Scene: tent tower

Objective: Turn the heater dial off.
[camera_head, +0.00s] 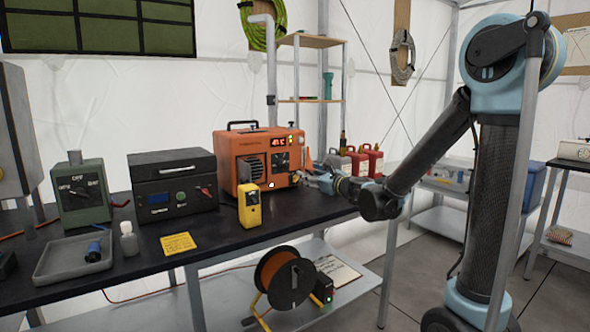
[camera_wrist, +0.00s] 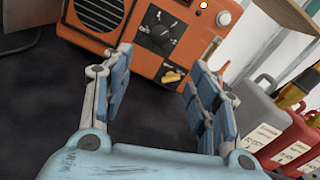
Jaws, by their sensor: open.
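The orange heater (camera_head: 232,151) stands on the black workbench, with a lit red display and a round grille on its front. Its dial (camera_wrist: 160,31) is a dark knob on a black panel in the wrist view, turned at a slant; its label is too small to read. A yellow knob (camera_wrist: 172,77) sits below the panel. My gripper (camera_wrist: 158,66) is open and empty, its two blue-grey fingers spread in front of the heater, apart from the dial. In the head view my gripper (camera_head: 309,179) is at the heater's right front, small and partly unclear.
A yellow handheld device (camera_head: 249,206) stands on the bench in front of the heater. Red and grey canisters (camera_head: 372,161) stand to the heater's right. A black case (camera_head: 174,183) and a green box (camera_head: 83,194) stand to its left. Shelves (camera_head: 311,99) rise behind.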

